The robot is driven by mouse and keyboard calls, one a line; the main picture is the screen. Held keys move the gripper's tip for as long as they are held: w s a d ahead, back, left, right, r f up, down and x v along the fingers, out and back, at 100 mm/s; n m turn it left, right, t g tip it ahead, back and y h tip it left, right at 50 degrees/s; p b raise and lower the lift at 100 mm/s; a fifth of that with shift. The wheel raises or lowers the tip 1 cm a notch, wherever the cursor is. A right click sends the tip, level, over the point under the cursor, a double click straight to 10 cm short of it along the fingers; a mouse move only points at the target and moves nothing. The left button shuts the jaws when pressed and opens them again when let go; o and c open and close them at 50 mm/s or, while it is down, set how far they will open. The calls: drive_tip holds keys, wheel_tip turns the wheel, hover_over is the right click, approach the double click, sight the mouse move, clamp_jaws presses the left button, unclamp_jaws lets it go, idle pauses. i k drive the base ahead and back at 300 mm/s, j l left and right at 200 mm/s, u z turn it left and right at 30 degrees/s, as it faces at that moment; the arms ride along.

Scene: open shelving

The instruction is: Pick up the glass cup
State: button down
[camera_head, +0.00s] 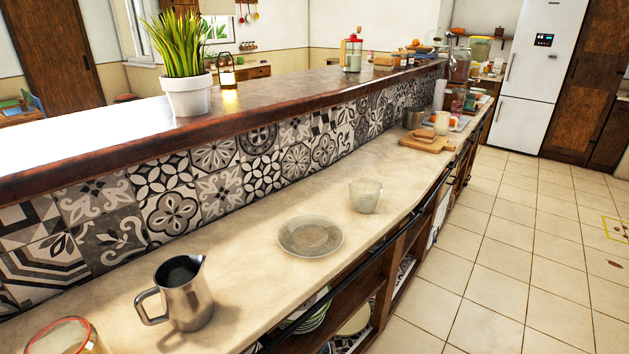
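A clear glass cup (365,195) stands upright on the pale countertop (262,213), near the middle of the view. It is close to the counter's front edge, just beyond and to the right of a round glass plate (311,236). The cup and the plate look slightly apart. Nothing covers the cup. My gripper does not show in this view.
A metal pitcher (183,294) and a red-rimmed glass (68,338) stand at the near left. A cutting board (427,143) with items lies farther along. A raised ledge with a potted plant (188,94) backs the counter.

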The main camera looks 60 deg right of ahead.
sight(364, 194)
drive_tip(key=z, duration=1.25)
